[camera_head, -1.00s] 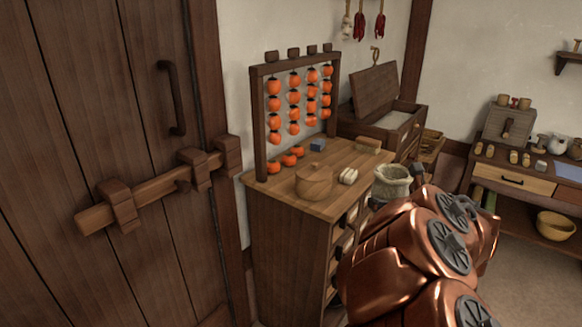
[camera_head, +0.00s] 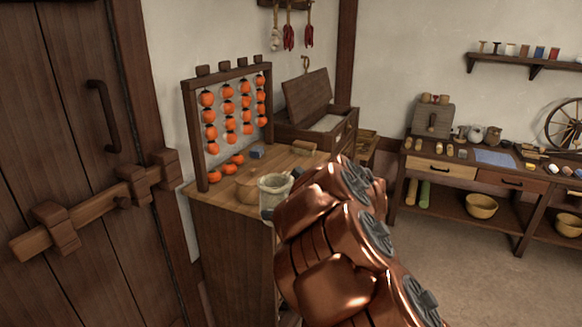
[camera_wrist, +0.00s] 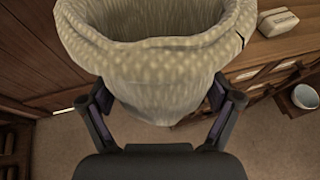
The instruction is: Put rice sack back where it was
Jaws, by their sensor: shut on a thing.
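The rice sack (camera_head: 274,186) is a pale, speckled open-topped sack with a rolled rim. In the head view it is upright in front of the edge of the wooden cabinet top (camera_head: 205,198). In the wrist view the sack (camera_wrist: 150,65) fills the top middle, and its opening looks dark. My gripper (camera_wrist: 164,105) is shut on the sack, with one finger on each side of it. The floor shows below the sack, so it is held up in the air. In the head view my copper arm hides most of the gripper.
An open-lidded chest (camera_head: 345,135) stands behind. A workbench (camera_head: 520,206) with bowls below is at right. A barred door (camera_head: 60,120) is at left. Floor at lower right is clear.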

